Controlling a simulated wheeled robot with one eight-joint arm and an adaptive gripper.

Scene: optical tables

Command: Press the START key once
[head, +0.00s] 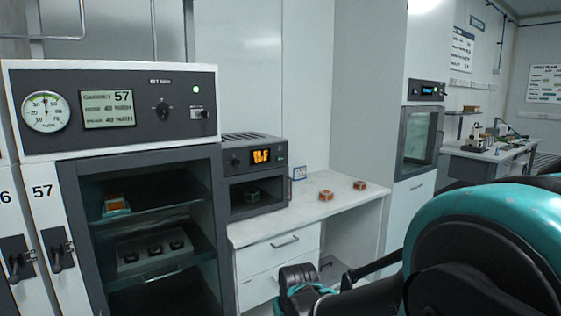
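No key with a readable START label shows in the head view. Three panels with controls are in sight. The tall dark cabinet's panel (133,108) at the left has a round gauge, a grey display, a knob, a green light and a small switch (200,113). A small oven (254,172) on the white bench has an orange display (261,156) with a knob to its left; its finer controls are too small to read. A third unit (425,92) farther right has a small blue display. Teal and black parts of my arm fill the lower right; I can make out no gripper fingers.
The white bench top (310,207) carries two small orange-topped blocks (326,195) and is otherwise mostly clear. A green block (252,196) is inside the oven. Drawers (280,243) are below. Another bench (500,150) with equipment stands at the far right.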

